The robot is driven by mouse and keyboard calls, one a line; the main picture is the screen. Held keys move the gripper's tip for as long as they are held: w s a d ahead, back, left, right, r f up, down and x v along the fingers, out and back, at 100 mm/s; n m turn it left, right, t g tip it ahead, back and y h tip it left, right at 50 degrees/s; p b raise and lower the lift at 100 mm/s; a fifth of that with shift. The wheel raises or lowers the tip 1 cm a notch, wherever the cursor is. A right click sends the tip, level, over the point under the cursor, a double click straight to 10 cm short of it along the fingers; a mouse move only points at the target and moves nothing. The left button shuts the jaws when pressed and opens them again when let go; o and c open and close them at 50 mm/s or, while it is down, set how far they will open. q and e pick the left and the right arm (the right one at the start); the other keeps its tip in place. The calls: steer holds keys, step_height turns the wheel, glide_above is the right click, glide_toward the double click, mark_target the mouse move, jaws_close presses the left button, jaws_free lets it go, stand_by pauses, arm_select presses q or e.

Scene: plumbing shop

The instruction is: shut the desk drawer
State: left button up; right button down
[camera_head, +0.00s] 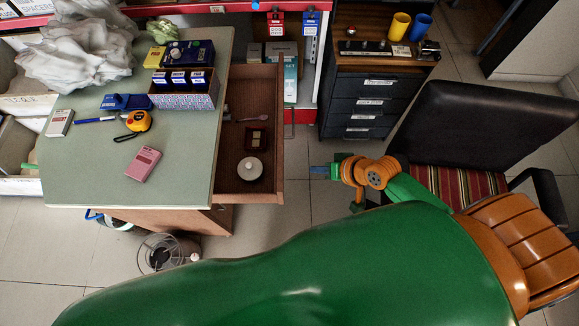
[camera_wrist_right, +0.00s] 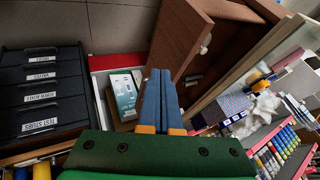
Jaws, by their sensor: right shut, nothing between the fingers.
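The desk drawer (camera_head: 281,120) is open, pulled out to the right from under the green-topped desk (camera_head: 190,115). Inside it are a pale round item (camera_head: 250,168), a dark red box (camera_head: 256,140) and a spoon-like item. My right gripper (camera_head: 318,170) is right of the drawer's front panel, with a gap of floor showing between them. Its blue fingers (camera_wrist_right: 158,85) are together and empty in the wrist view, where the brown drawer front (camera_wrist_right: 187,35) stands just right of the fingertips. My left gripper is not in view.
A black office chair (camera_head: 480,120) stands at the right, near my right arm. A dark drawer cabinet (camera_head: 365,100) stands at the back. A wire waste bin (camera_head: 160,252) stands before the desk. A calculator, tape measure and boxes lie on the desktop.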

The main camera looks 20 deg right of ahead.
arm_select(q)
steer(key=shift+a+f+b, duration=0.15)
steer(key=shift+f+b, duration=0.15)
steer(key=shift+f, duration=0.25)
arm_select(e)
steer(key=w+a+f, duration=0.4)
steer(key=a+f, duration=0.1)
steer(key=a, duration=0.1)
steer(key=shift+w, duration=0.1)
steer(key=shift+a, duration=0.1)
